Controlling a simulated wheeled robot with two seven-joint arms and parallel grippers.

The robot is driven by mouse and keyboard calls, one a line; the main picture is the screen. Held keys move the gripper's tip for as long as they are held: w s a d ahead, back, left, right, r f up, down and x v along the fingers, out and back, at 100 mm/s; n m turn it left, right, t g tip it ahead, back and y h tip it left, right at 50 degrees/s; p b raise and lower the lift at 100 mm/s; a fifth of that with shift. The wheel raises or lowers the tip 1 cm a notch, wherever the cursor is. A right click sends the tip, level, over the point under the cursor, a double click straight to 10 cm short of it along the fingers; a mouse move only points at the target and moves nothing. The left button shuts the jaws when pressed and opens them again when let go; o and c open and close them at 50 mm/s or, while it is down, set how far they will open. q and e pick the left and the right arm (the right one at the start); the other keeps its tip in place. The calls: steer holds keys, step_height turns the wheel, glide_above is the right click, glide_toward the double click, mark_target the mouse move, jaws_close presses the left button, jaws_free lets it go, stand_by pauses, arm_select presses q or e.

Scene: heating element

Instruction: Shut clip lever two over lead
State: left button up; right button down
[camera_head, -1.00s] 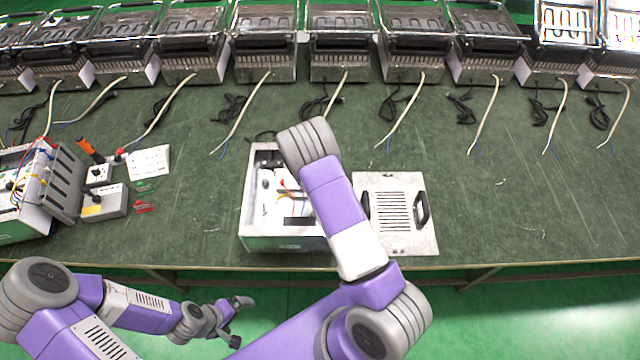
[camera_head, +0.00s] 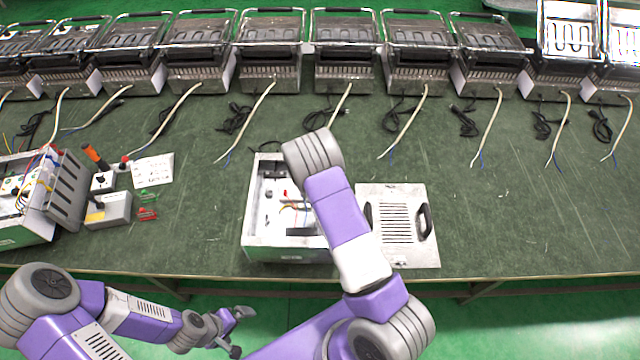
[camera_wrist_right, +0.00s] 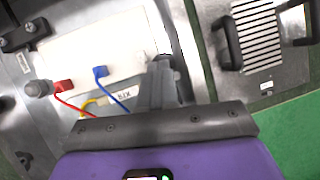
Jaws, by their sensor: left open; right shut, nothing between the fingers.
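The open metal box (camera_head: 250,225) stands near the bench's front edge, partly covered by my right arm. In the right wrist view, a white block in the box (camera_wrist_right: 95,45) carries a red lever clip (camera_wrist_right: 64,87) and a blue lever clip (camera_wrist_right: 100,72). Red, blue and yellow leads run from this area under my wrist. I cannot tell which lever is number two, or how far each is shut. My right gripper (camera_wrist_right: 162,80) is shut and empty, right of the blue clip, apart from it in the picture. My left gripper (camera_head: 238,332) is open and empty before the bench.
A slotted cover plate (camera_head: 397,225) with black handles lies right of the box. At left are another opened unit (camera_head: 65,190), a grey switch box (camera_head: 108,210) and an orange-handled tool (camera_head: 95,157). Heaters with loose cables line the back. Mid-bench right is clear.

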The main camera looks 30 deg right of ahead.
step_height(320, 180, up, 12)
steer(key=a+p, duration=0.2)
steer(key=p, duration=0.3)
steer(key=shift+s+a+r, duration=0.15)
steer(key=shift+a+r, duration=0.05)
steer(key=shift+a, duration=0.2)
